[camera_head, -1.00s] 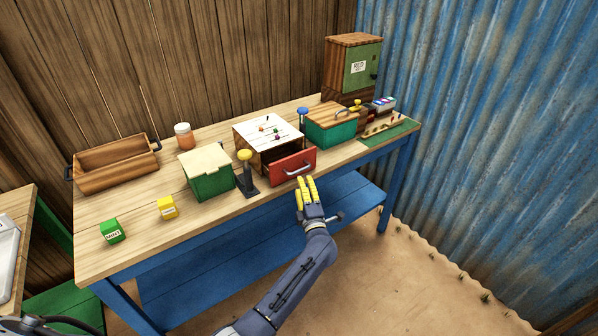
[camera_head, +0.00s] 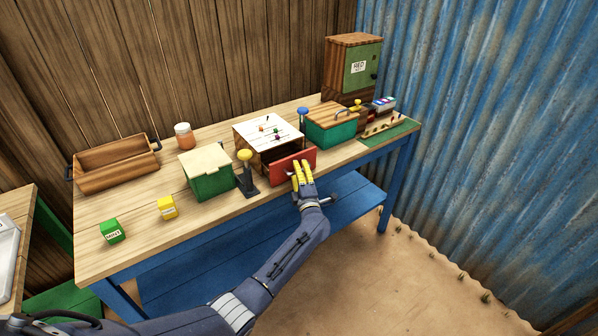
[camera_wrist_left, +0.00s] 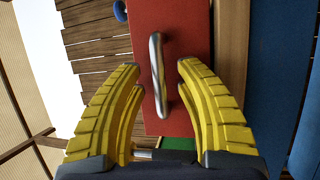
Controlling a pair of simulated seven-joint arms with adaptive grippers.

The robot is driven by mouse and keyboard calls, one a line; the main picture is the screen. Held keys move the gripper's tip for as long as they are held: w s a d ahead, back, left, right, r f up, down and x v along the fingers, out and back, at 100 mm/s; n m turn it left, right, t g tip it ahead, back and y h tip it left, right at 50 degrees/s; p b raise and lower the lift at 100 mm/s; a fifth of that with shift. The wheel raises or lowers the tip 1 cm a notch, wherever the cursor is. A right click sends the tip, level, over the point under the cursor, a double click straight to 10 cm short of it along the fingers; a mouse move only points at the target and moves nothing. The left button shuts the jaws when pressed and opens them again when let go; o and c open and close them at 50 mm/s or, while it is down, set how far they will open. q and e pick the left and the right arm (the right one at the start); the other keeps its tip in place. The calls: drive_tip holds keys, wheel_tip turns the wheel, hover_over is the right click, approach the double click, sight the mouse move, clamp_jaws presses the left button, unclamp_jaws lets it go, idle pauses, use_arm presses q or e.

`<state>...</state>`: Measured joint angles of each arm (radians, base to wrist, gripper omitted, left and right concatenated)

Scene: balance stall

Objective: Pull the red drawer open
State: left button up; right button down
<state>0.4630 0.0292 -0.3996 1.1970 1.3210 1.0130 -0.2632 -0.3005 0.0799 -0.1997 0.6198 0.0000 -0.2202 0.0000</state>
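The red drawer (camera_head: 280,172) stands partly out of a wooden box with a white top (camera_head: 250,131), with a dark gap behind its front. My left gripper (camera_head: 300,166) is at the drawer front, and its yellow fingers hide the handle in the head view. In the left wrist view, my open gripper (camera_wrist_left: 160,68) has its fingers on either side of the metal handle (camera_wrist_left: 158,80) on the red front (camera_wrist_left: 182,40). Clear space shows between the handle and each finger. My right gripper is not in view.
A black post with a yellow knob (camera_head: 245,155) stands just left of the drawer, beside a green box (camera_head: 208,178). A teal box with a wooden lid (camera_head: 331,126) is at the right. The space in front of the bench (camera_head: 130,235) is open floor.

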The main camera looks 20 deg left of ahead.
use_arm(q)
clamp_jaws()
idle(0.3)
drive_tip(key=s+d, duration=0.5)
drive_tip(key=d, duration=0.1)
drive_tip(key=shift+d, duration=0.4)
drive_tip(key=shift+s+r, duration=0.1)
drive_tip(key=shift+c, duration=0.3)
unclamp_jaws()
drive_tip(key=shift+a, duration=0.1)
